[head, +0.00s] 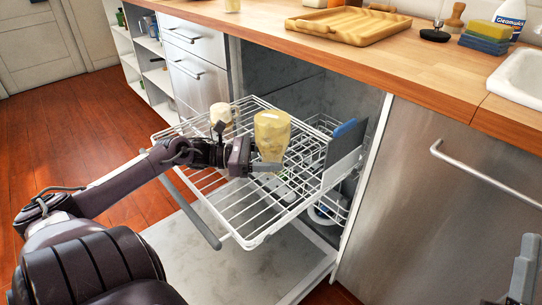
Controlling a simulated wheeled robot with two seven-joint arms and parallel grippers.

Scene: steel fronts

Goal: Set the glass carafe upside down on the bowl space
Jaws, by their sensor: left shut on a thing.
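My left gripper (266,168) is shut on the glass carafe (272,132), a yellowish, see-through vessel. The carafe is upside down, with its wide end up and its narrow end at the fingers. It is over the middle of the pulled-out white wire dishwasher rack (245,230); I cannot tell whether it touches the wires. No marking shows which part of the rack is the bowl space. A part of my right gripper (524,268) shows at the bottom right edge; its fingers cannot be made out.
A cream cup-like vessel (221,115) stands on the rack, left of the carafe. A grey panel with a blue item (345,128) is at the rack's right. A lower rack (328,210) holds dishes. The wooden counter (440,68) bears a tray (348,24). The rack's front wires are bare.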

